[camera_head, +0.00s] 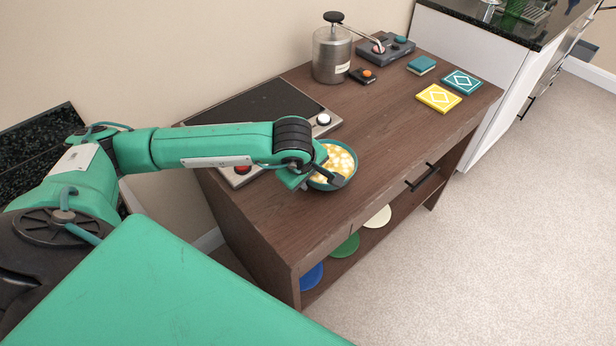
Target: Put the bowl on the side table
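The bowl (343,158) is round with a teal rim and holds pale yellow and white contents. It is at the front middle of the brown wooden table (385,150), on or just above the top; I cannot tell which. My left gripper (318,178) is at the bowl's near left rim, with a dark finger over the bowl's near side. The gripper hides part of the rim, and I cannot tell whether it is closed on it. My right gripper is not in view. Whether this brown table is the side table is not clear.
A dark cooktop (265,105) with knobs lies left of the bowl. A metal canister (331,58), a grey control box (385,48), a small teal block (421,65) and yellow (438,98) and teal (461,82) tiles stand farther back. The tabletop's right front is clear. Colored discs lie on the lower shelf.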

